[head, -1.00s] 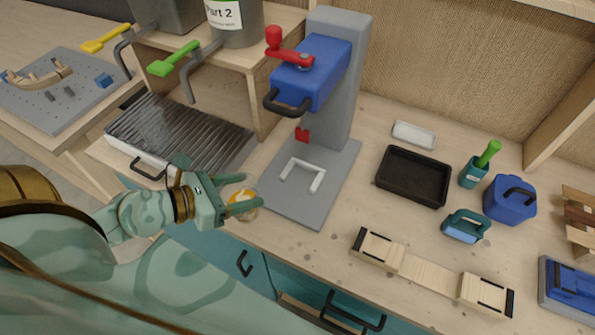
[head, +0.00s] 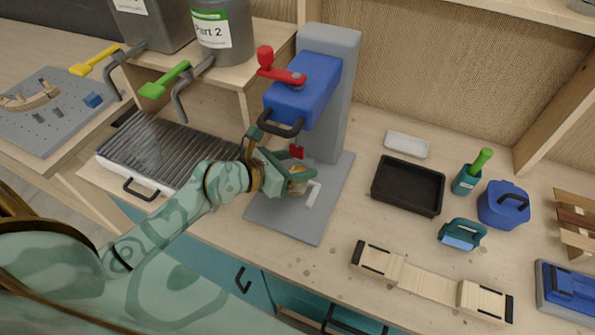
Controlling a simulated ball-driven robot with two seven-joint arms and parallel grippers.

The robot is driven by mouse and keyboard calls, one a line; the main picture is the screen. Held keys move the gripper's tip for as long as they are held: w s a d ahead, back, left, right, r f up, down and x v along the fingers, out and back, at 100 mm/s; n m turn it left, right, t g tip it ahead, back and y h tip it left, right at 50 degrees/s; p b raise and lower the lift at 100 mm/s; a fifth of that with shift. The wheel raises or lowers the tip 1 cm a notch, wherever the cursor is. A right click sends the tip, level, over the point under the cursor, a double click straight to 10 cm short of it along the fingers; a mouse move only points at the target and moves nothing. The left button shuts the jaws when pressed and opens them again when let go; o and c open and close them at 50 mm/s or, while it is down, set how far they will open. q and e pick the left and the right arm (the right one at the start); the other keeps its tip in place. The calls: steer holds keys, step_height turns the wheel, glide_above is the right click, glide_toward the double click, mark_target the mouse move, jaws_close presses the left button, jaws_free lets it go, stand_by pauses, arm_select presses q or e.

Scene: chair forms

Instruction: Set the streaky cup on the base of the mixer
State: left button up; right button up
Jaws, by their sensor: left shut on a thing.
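The mixer has a grey base plate (head: 290,224), a grey column and a blue head (head: 304,92) with a red crank and a black handle. A white bracket (head: 313,195) lies on the base, partly covered by my gripper. My left gripper (head: 300,178) is shut on the streaky cup (head: 297,184), of which only a small yellowish part shows between the fingers. The gripper and cup are over the base, by the bracket and below the head and its red tip (head: 296,152). I cannot tell whether the cup touches the base. My right gripper is out of view.
A black tray (head: 408,186), a white dish (head: 407,144), a teal brush pot (head: 466,180) and a blue canister (head: 503,205) stand to the right. A wooden fixture (head: 430,281) lies in front.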

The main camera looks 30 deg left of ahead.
arm_select(q)
steer(key=shift+w+d, duration=0.1)
steer(key=shift+w, duration=0.1)
step_height(320, 180, down, 4)
steer(key=shift+r+b, duration=0.2)
steer(key=shift+b, duration=0.55)
steer(key=o, duration=0.7)
steer(key=shift+f, duration=0.1)
steer(key=shift+o, duration=0.2)
